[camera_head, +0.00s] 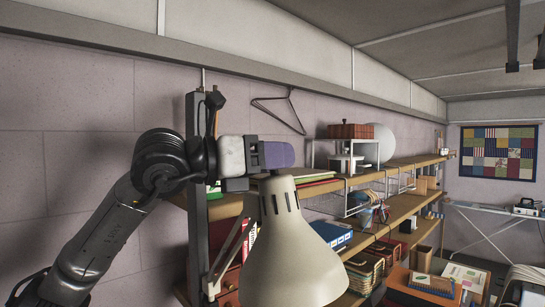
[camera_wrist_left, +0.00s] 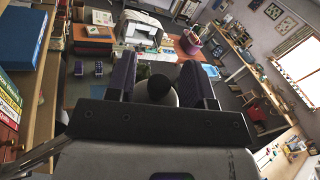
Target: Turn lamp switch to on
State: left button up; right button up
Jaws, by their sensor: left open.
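The cream lamp shade (camera_head: 291,265) stands in front of the shelves in the head view. A black round knob (camera_wrist_left: 158,86) sits on a pale rounded top in the left wrist view; it may be the lamp switch, but its on or off setting cannot be told. My left gripper (camera_head: 277,154) is at the top of the shade, its purple fingers pointing right. In the left wrist view the open fingers (camera_wrist_left: 160,74) stand on either side of the knob, with a visible gap to each. My right gripper is not in view.
Wooden shelves (camera_head: 400,208) with books, boxes and a white globe (camera_head: 379,143) run along the wall behind the lamp. A wire hanger (camera_head: 280,108) hangs on the wall. A patchwork panel (camera_head: 498,152) and an ironing board (camera_head: 490,210) are far right.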

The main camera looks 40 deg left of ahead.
pick_arm(q)
grip_shut()
dwell(0.3)
